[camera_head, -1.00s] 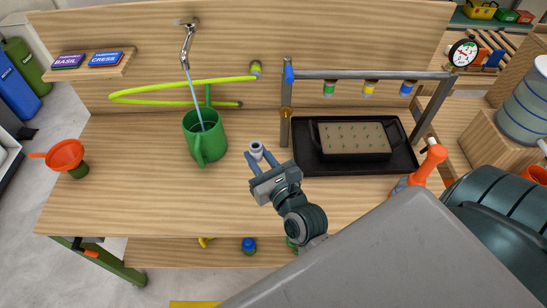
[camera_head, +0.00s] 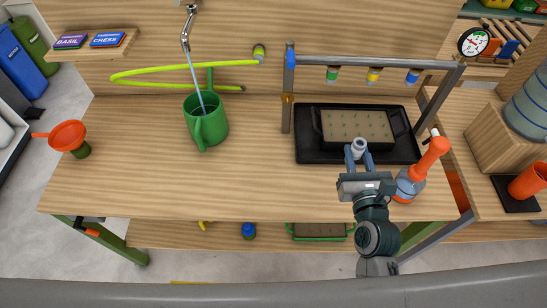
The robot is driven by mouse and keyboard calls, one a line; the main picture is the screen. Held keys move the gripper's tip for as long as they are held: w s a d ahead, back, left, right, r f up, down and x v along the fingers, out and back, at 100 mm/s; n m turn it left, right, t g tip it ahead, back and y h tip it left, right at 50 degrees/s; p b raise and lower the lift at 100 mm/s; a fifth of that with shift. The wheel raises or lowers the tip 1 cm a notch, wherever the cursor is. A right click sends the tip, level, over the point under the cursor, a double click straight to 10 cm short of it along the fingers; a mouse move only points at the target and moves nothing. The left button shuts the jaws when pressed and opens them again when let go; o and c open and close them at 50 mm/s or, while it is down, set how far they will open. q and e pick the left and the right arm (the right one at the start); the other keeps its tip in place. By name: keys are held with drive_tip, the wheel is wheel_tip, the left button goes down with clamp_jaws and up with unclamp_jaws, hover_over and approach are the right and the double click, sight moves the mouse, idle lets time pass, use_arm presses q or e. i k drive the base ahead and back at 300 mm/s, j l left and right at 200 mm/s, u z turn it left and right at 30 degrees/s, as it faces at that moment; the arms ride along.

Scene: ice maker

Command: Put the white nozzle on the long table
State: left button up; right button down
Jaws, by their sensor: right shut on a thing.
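The white nozzle (camera_head: 358,146) is a small pale piece between the fingertips of my right gripper (camera_head: 356,156). The gripper is shut on it and holds it at the front edge of the black tray, in front of the soil tray. I cannot tell how far above the surface it is. The long table (camera_head: 260,180) is the wide wooden bench, and the gripper is over its right part. My left gripper is not in view.
An orange-topped spray bottle (camera_head: 412,178) stands close to the right of my right gripper. The black tray (camera_head: 310,152) bears a soil tray (camera_head: 358,125) under a grey metal frame (camera_head: 370,62). A green watering can (camera_head: 207,122) and an orange funnel (camera_head: 67,136) stand left. The table's middle front is clear.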

sight(330, 201)
drive_tip(key=k+j+z, duration=0.25)
drive_tip(key=j, duration=0.15)
drive_tip(key=j+z, duration=0.25)
drive_tip(key=j, duration=0.15)
drive_tip(key=k+j+z, duration=0.25)
drive_tip(key=k+j, duration=0.05)
drive_tip(key=j, duration=0.05)
